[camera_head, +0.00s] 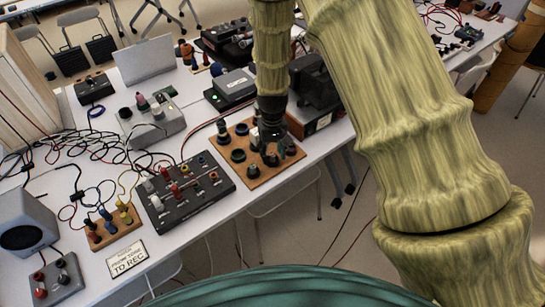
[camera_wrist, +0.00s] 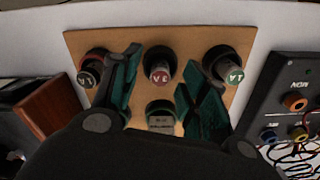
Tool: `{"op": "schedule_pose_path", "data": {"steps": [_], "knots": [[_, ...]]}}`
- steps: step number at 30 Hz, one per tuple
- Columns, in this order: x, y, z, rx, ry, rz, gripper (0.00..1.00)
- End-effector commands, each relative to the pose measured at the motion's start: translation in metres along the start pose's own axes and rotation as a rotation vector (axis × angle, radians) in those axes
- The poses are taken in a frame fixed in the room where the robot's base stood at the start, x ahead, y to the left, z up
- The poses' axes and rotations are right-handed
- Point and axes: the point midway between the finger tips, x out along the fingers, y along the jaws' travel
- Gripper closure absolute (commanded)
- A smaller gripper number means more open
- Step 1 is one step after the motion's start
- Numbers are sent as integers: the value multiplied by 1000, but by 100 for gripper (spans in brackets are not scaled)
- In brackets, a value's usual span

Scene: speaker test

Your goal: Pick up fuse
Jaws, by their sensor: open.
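A tan wooden board (camera_head: 252,186) with several round dark holders lies at the table's front edge. In the wrist view, the same board (camera_wrist: 120,39) carries three labelled round fuses in a row: a left one (camera_wrist: 91,73), a middle one with a red label (camera_wrist: 159,72), and a right one with a green label (camera_wrist: 234,75). A grey piece (camera_wrist: 161,121) sits below the middle one. My gripper (camera_head: 270,152) is over the board. In the wrist view, my gripper (camera_wrist: 163,88) is open, its green fingers either side of the middle fuse. Whether they touch anything is unclear.
A black panel with sockets (camera_head: 185,192) stands left of the board and also shows in the wrist view (camera_wrist: 290,105). Loose cables (camera_head: 95,150) cover the table's left part.

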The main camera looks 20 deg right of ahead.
Motion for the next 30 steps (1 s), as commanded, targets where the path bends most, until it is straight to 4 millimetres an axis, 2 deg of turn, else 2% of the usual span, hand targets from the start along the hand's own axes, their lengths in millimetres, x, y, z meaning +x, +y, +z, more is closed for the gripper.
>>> {"op": "schedule_pose_path", "data": {"steps": [4,12,23,30], "knots": [[0,0,0,0,0,0,56],[0,0,0,0,0,0,100],[-2,0,0,0,0,0,100],[-16,0,0,1,2,0,100]]}}
